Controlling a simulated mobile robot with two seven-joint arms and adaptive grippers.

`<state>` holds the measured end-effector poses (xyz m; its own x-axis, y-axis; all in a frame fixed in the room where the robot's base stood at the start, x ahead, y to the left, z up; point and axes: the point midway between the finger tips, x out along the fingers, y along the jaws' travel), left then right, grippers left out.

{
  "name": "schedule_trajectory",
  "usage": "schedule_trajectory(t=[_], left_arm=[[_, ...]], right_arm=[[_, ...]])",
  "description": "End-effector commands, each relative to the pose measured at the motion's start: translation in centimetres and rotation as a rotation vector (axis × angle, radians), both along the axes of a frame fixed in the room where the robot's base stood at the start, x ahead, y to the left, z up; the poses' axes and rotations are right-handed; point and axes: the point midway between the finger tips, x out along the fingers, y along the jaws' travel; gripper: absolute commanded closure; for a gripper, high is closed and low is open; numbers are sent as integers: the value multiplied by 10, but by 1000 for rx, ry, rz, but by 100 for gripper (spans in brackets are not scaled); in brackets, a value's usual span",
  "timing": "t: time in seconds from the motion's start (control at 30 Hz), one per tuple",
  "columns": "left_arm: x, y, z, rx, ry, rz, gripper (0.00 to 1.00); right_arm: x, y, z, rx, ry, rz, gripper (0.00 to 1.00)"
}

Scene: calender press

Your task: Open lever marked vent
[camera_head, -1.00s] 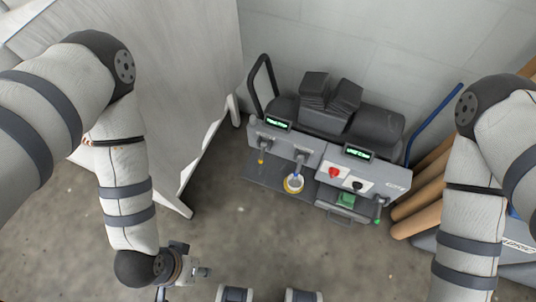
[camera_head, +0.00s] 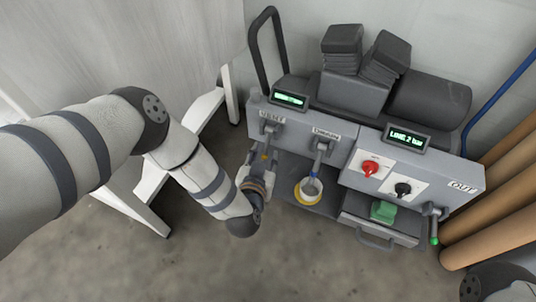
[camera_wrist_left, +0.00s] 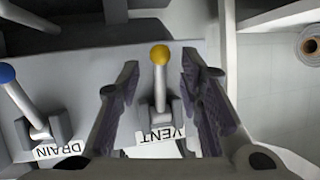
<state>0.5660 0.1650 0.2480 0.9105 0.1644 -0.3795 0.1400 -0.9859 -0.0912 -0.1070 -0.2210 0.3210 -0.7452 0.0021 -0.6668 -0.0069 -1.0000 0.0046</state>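My left gripper (camera_head: 258,164) is at this lever. In the left wrist view, its two dark ribbed fingers (camera_wrist_left: 160,75) stand apart, one on each side of the lever, with visible gaps. The fingers partly hide the lever in the head view. The drain lever (camera_wrist_left: 20,98), with a blue ball, is beside it. My right gripper is out of view.
A red knob (camera_head: 369,168), a black knob (camera_head: 402,188) and a green-tipped OUT lever (camera_head: 434,228) are to the right. A white panel's leg (camera_head: 150,208) stands left of the press.

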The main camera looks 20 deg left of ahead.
Motion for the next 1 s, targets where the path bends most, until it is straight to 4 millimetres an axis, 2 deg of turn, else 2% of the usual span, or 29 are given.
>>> schedule_trajectory(t=[0.03, 0.2, 0.43, 0.47, 0.6, 1.0], left_arm=[[8, 2, -8, -1, 2, 1, 66], [22, 4, -11, 1, 1, 0, 66], [23, 4, -9, -1, 1, -1, 66], [23, 4, -9, -1, 1, -1, 69], [23, 4, -9, -1, 1, -1, 100], [21, 3, -7, -3, 26, -3, 100]], right_arm=[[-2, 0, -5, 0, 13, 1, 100], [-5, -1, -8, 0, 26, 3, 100], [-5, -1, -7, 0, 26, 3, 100], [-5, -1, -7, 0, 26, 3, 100], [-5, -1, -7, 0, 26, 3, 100], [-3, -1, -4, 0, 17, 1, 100]])
